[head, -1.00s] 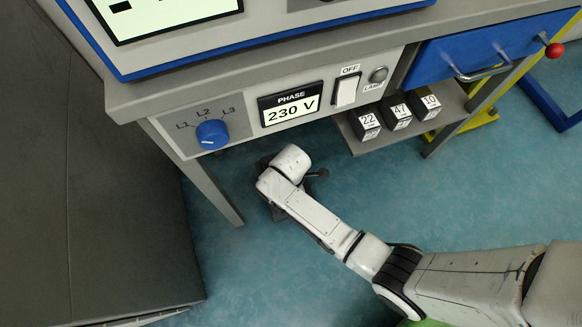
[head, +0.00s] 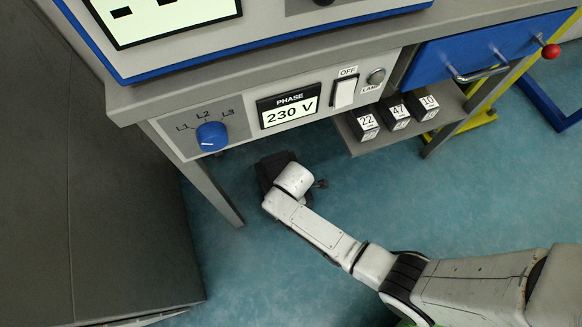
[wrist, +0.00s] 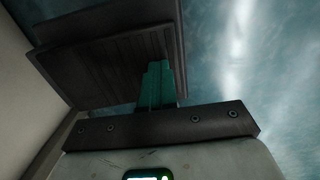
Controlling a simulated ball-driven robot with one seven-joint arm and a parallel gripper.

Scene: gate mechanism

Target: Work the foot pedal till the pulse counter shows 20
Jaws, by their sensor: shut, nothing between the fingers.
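The foot pedal (head: 270,172) is a dark block on the floor under the bench, partly hidden by my arm in the head view. In the wrist view the pedal's ridged dark plate (wrist: 105,62) fills the upper left. My gripper (wrist: 158,72) has green fingers, shut and empty, overlapping the pedal's right part. I cannot tell whether they touch it. In the head view the fingers are hidden behind my wrist. A lit screen (head: 185,22) at the top left shows only the lower parts of dark marks. No pulse count can be read.
The bench front carries a blue selector knob (head: 211,136), a 230 V phase display (head: 288,110) and a switch (head: 344,93). Numbered blocks (head: 397,112) stand on a low shelf. A bench leg (head: 205,183) is left of the pedal. A dark cabinet (head: 100,180) stands at left.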

